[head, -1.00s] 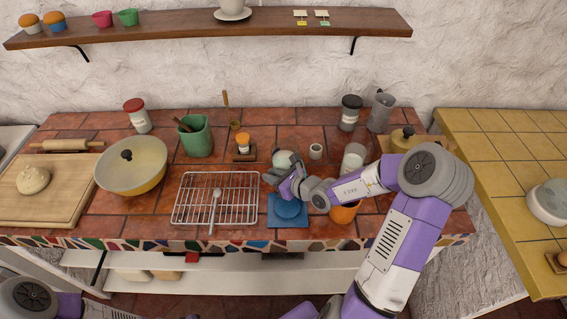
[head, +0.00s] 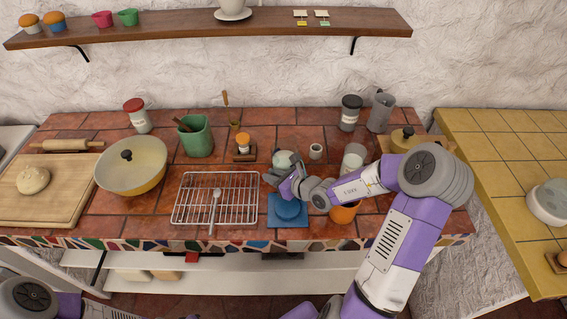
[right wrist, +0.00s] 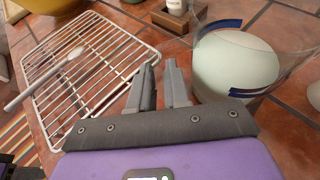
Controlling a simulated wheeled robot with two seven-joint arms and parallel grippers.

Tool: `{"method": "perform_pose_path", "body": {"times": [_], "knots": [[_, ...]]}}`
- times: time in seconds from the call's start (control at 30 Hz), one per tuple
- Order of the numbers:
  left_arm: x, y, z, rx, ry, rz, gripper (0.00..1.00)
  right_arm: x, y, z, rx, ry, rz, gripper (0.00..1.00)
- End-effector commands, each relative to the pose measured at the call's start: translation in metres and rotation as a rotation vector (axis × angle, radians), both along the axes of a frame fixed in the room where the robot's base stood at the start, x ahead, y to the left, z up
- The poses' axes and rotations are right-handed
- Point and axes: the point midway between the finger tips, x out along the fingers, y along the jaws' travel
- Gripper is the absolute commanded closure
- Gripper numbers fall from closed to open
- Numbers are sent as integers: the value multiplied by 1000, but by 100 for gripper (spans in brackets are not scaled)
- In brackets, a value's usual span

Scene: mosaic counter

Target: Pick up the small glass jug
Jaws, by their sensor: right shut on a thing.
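The small glass jug (right wrist: 235,65) is clear, with a pale green-white body inside and blue marks on its wall. It stands upright on the right of the right wrist view. In the head view the jug (head: 283,158) shows as a pale shape, partly hidden behind my right gripper (head: 277,174). The two grey fingers of that gripper (right wrist: 161,70) are at the jug's left side, shut with a narrow gap between them. The clear glass part they hold is hard to make out. I cannot tell whether the jug is clear of the tiles. My left gripper is out of view.
A wire rack (head: 240,200) with a spoon (head: 215,205) lies left of the gripper. A blue trivet (head: 287,216) and an orange cup (head: 343,213) are in front.

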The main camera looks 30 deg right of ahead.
Motion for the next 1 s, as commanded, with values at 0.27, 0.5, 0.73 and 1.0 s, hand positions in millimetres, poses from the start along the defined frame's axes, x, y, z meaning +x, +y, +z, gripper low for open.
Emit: {"method": "perform_pose_path", "body": {"times": [0.27,0.5,0.73,1.0], "knots": [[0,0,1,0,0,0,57,0,0,3,-2,-3,1,100],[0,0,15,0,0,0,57,1,0,40,-7,-8,2,100],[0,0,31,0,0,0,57,1,0,84,-7,-6,1,100],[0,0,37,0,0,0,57,1,0,102,-1,-4,0,100]]}}
